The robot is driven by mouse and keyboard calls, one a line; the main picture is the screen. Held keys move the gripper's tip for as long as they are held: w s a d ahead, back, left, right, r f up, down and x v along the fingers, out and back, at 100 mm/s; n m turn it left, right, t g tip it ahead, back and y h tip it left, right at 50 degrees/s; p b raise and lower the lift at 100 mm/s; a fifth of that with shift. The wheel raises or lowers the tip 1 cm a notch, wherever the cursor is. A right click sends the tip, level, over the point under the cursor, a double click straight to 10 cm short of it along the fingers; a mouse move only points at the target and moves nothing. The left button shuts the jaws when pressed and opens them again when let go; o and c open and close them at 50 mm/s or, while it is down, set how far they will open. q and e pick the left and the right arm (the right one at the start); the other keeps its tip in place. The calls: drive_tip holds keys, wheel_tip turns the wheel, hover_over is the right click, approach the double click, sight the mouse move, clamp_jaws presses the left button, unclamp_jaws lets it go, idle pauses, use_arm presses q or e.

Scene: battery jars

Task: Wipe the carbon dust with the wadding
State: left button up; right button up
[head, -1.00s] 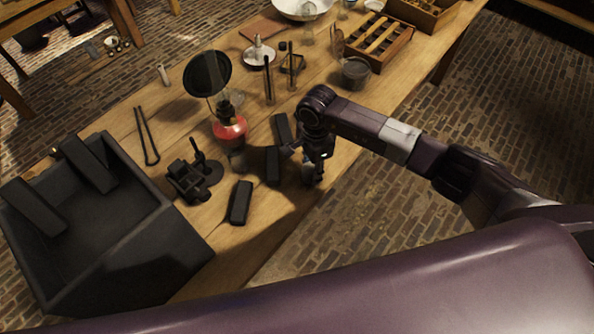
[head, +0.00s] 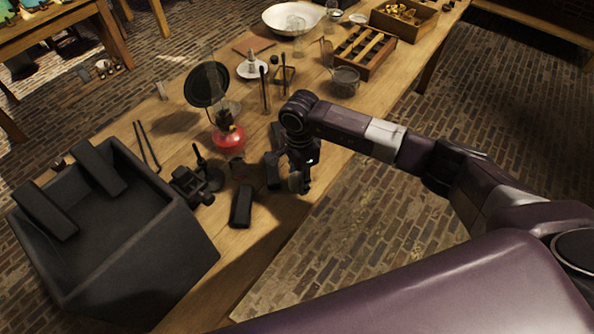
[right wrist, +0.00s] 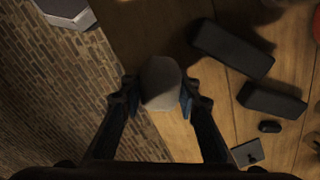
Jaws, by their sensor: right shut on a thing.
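My right gripper (head: 298,182) is over the near edge of the table, just right of several black blocks. In the right wrist view, the gripper (right wrist: 160,92) is shut on a rounded grey lump (right wrist: 160,80), which looks like the wadding. The lump sticks out past the fingertips; I cannot tell whether it touches the wood. In the head view the gripper mostly hides it. I cannot make out carbon dust clearly; dark areas on the wood may be shadow. My left gripper is not in view.
A black block (head: 241,207) lies left of the gripper; two blocks (right wrist: 232,48) (right wrist: 270,100) show in the wrist view. A red oil lamp (head: 228,137), a black clamp-like device (head: 195,185) and a large dark box (head: 150,255) stand farther left. Brick floor (head: 400,220) lies beyond the table edge.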

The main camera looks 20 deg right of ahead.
sight(299, 175)
wheel_tip(299, 175, up, 2)
drive_tip(key=shift+w+d+p, duration=0.1)
drive_tip(key=shift+p, duration=0.2)
wheel_tip(299, 175, up, 2)
drive_tip(key=shift+r+p, duration=0.15)
drive_tip(key=shift+p, duration=0.3)
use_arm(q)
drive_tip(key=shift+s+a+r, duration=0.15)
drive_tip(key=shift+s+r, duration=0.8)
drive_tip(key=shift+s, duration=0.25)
use_arm(e)
drive_tip(key=shift+r, duration=0.3)
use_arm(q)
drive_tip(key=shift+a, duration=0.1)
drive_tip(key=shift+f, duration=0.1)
